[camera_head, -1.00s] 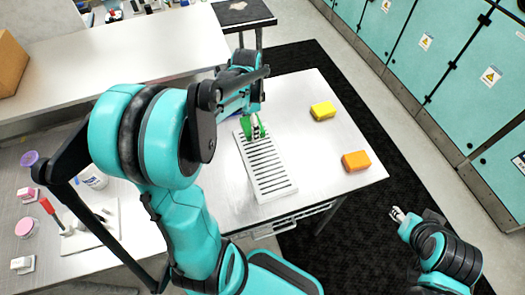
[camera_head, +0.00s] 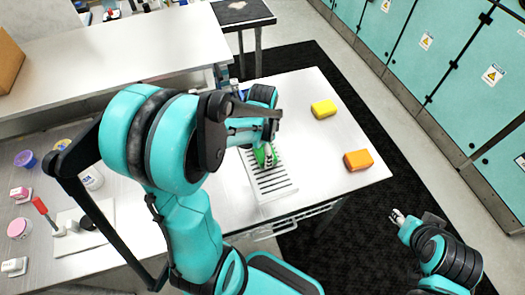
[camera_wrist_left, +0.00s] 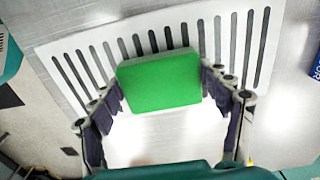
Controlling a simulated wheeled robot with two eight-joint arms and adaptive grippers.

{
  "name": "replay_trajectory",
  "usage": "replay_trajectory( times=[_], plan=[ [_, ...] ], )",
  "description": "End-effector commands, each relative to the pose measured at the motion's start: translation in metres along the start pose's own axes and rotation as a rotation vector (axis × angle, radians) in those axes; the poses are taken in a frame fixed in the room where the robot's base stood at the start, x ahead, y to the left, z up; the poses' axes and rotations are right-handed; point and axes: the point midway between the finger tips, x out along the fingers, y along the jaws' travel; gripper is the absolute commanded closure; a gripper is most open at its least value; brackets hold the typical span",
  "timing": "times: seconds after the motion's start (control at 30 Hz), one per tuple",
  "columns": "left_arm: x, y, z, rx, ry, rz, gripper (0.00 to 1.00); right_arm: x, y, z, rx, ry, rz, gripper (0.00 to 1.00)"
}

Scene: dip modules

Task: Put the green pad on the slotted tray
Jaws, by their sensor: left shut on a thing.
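The green pad (camera_head: 261,156) is in my left gripper (camera_head: 269,160), partly hidden by the fingers in the head view. In the left wrist view the pad (camera_wrist_left: 160,80) sits between the two fingers, which press on its sides. The white slotted tray (camera_head: 288,192) lies on the table under the gripper; my arm hides its far part. The tray (camera_wrist_left: 60,42) also shows behind the pad in the left wrist view. I cannot tell whether pad and tray touch. My right gripper (camera_head: 398,216) is off the table at the right, too small to judge.
A yellow pad (camera_head: 323,109) and an orange pad (camera_head: 358,160) lie on the table right of the tray. A white board (camera_head: 82,231) with a red-handled tool (camera_head: 41,206), and several small containers, are at the left. The table between the tray and the two pads is clear.

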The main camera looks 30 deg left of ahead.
Motion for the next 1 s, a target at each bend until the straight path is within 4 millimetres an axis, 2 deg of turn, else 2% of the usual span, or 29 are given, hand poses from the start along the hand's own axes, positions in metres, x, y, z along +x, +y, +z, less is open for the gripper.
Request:
replay_trajectory(
  times=[0.13,0.17,0.2,0.23,0.53,0.67,0.77,1.0],
  plan=[
    [0.005,0.000,0.000,0.000,0.000,0.000,0.50,0.004,0.000,0.003,0.000,0.000,0.000,0.60],
    [0.004,0.000,0.000,0.000,0.000,0.000,0.16,0.003,0.000,0.002,0.000,0.000,0.000,0.60],
    [0.003,0.000,0.000,0.000,0.000,0.000,0.05,0.002,0.000,0.002,0.000,0.000,0.000,0.60],
    [0.003,0.000,0.000,0.000,0.000,0.000,0.03,0.002,0.000,0.002,0.000,0.000,0.000,0.60],
    [0.003,0.000,0.000,0.000,0.000,0.000,0.03,0.002,0.000,0.002,0.000,0.000,0.000,0.60],
    [-0.004,0.000,0.000,0.000,0.000,0.000,0.03,-0.002,0.000,-0.002,0.000,0.000,0.000,0.60],
    [-0.021,0.000,0.000,0.000,0.000,0.000,0.03,-0.007,0.000,-0.005,0.000,0.000,0.000,0.60],
    [-0.075,0.000,0.000,0.000,0.000,0.000,0.03,-0.021,0.000,-0.015,0.000,0.000,0.000,0.60]
  ],
)
